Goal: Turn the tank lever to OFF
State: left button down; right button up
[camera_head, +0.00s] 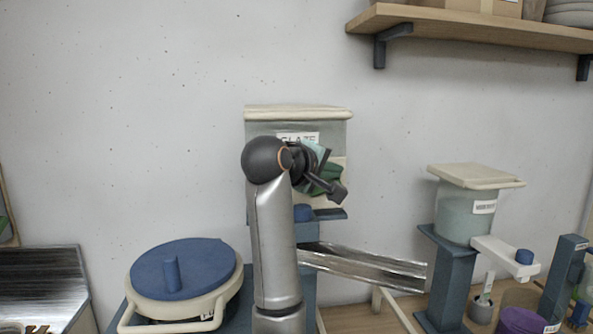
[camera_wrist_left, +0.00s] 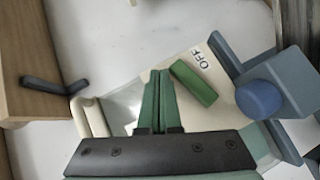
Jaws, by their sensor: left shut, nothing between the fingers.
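The glaze tank (camera_head: 298,113) stands against the wall in the middle of the head view, largely hidden behind my left arm. In the left wrist view, the green lever (camera_wrist_left: 195,84) sits on the tank's pale front panel, beside the OFF label (camera_wrist_left: 200,61). My left gripper (camera_wrist_left: 159,73) is shut and empty, its green fingertips just left of the lever in that view, close to its end. I cannot tell whether they touch it. In the head view the left gripper (camera_head: 325,175) is in front of the tank. My right gripper is not in view.
A blue knob (camera_wrist_left: 258,98) is beside the panel. A metal chute (camera_head: 365,268) runs right below the tank. A lidded bucket (camera_head: 170,300) stands front left. A smaller tank (camera_head: 463,217) stands on a blue stand at right. A wooden shelf (camera_head: 475,30) hangs above.

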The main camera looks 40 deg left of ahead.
pick_arm(q)
jog(key=shift+w+d+f+p, duration=0.25)
jog(key=shift+w+f+p, duration=0.05)
jog(key=shift+f, duration=0.05)
dwell(0.7)
dwell(0.4)
